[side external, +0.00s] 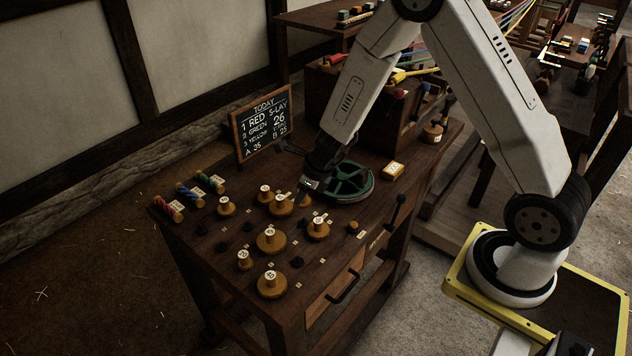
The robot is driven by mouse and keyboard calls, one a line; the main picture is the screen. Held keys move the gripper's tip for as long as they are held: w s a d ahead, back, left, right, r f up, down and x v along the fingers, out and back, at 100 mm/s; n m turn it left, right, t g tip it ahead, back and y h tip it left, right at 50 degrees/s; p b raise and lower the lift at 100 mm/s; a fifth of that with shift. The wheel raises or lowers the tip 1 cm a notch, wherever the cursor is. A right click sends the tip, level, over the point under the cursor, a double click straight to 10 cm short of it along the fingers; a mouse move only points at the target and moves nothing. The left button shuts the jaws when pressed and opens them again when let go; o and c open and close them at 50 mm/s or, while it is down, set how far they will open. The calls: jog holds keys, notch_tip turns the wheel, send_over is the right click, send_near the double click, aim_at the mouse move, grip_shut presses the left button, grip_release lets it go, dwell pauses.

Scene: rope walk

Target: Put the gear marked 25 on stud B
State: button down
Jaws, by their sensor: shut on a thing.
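Several wooden gears with pale-topped knobs stand on the dark bench, among them a large one (271,241), one at the front (272,285) and a smaller one (226,207). Their number marks are too small to read surely. My gripper (306,190) is low over the bench, shut on a wooden gear (303,201) that it partly hides; its mark cannot be read. Small dark studs (297,262) stand among the gears with small pale labels. I cannot tell which stud is B.
A green spoked wheel (347,184) lies right beside my gripper. A chalkboard (262,124) at the back reads A 35, B 25. Colored spools (189,195) lie at the left edge.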

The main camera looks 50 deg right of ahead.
jog(key=shift+f, duration=2.6)
jog(key=shift+f, duration=0.7)
dwell(0.4)
jog(key=shift+c, duration=1.6)
grip_release()
jog(key=shift+r, duration=4)
jog(key=shift+s, duration=0.1)
